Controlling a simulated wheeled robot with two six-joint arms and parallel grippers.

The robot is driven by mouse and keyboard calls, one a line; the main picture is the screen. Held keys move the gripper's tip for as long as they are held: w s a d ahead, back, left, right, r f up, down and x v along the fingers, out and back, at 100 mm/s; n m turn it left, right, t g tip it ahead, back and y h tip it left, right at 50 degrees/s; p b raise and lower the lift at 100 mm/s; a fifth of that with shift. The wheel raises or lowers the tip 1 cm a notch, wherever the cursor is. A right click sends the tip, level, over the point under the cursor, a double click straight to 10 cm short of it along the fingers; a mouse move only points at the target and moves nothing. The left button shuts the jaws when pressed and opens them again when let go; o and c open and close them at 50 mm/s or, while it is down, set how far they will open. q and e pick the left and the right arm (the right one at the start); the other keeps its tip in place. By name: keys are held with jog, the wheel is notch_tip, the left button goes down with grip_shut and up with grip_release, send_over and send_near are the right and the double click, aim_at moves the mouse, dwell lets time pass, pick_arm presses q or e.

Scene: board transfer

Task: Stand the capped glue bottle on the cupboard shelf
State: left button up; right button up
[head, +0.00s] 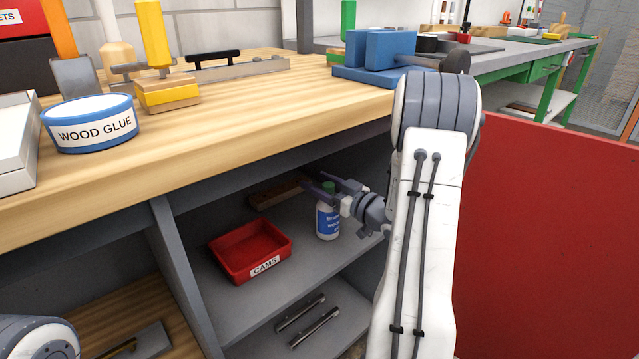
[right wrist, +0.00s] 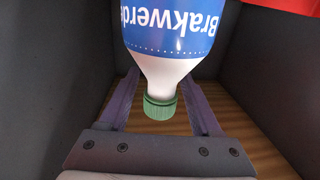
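The glue bottle (head: 328,222) is white with a blue label and a green cap. It stands upright on the cupboard shelf (head: 300,262), near the right side of the opening. In the right wrist view the bottle (right wrist: 168,35) appears upside down, its green cap (right wrist: 160,107) in place. My right gripper (head: 318,186) reaches into the cupboard at the height of the cap. Its two fingers lie on either side of the bottle's top, with gaps between them and the cap, so it is open. My left gripper is out of view.
A red tray marked CAMS (head: 236,268) sits on the shelf left of the bottle. A wooden piece (head: 276,192) lies behind. The wooden benchtop (head: 230,110) overhangs the opening. Two bars (head: 308,320) lie on a lower shelf. A red panel (head: 545,240) stands at right.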

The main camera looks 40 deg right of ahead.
jog(key=shift+s+r, duration=0.1)
jog(key=shift+r, duration=0.1)
jog(key=s+d+p, duration=0.2)
jog(key=s+p, duration=0.2)
jog(key=s, duration=0.7)
jog(key=shift+s, duration=0.35)
